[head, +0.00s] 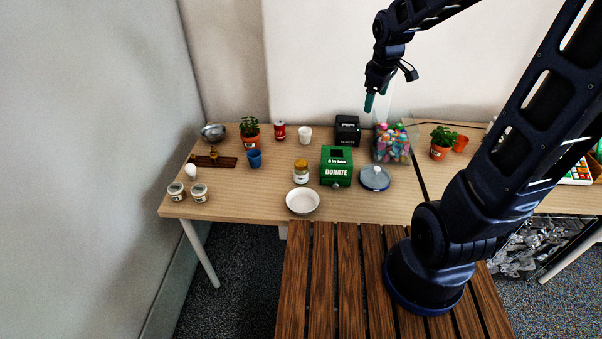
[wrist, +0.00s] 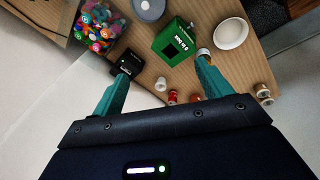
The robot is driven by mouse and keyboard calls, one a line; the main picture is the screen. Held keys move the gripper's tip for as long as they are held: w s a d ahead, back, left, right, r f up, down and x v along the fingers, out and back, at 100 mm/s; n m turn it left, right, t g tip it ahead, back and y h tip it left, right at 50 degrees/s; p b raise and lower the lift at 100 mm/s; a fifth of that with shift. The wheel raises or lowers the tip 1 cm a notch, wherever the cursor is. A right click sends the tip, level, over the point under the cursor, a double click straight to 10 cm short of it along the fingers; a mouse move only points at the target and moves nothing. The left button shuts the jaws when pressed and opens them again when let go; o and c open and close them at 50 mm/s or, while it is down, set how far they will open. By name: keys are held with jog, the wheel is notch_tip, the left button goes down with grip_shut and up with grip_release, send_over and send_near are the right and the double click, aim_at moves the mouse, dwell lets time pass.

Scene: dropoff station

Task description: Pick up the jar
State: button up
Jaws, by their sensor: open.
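A small jar (head: 301,172) with a yellow-brown lid and a pale label stands upright on the wooden table, left of the green donation box (head: 337,166) and behind the white bowl (head: 302,201). In the wrist view the jar (wrist: 204,53) shows only partly, beside the tip of the right finger. My gripper (head: 369,102) is high above the back of the table, up and to the right of the jar. Its teal fingers (wrist: 162,80) are spread wide with nothing held between them.
A clear container of colourful balls (head: 393,146), a blue-grey lid (head: 375,179) and a black printer (head: 347,130) stand right of the jar. A red can (head: 280,130), white cup (head: 305,135), blue cup (head: 254,158) and potted plant (head: 250,132) stand behind and left.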

jog(key=w+a+f+n+g, duration=0.1)
jog(key=w+a+f+n, duration=0.1)
jog(key=a+f+n, duration=0.3)
jog(key=w+a+f+n, duration=0.2)
jog(key=w+a+f, duration=0.1)
jog(key=a+f, duration=0.3)
jog(key=n+g, duration=0.2)
jog(key=n, duration=0.4)
send_over(301, 162)
jog(key=f, duration=1.2)
jog(key=shift+s+d, duration=0.15)
jog(key=shift+d, duration=0.1)
jog(key=shift+a+f, duration=0.15)
jog(key=shift+f, duration=0.2)
jog(key=shift+a+f, duration=0.1)
jog(key=shift+f, duration=5.2)
jog(key=c, duration=1.1)
jog(key=shift+r, duration=0.15)
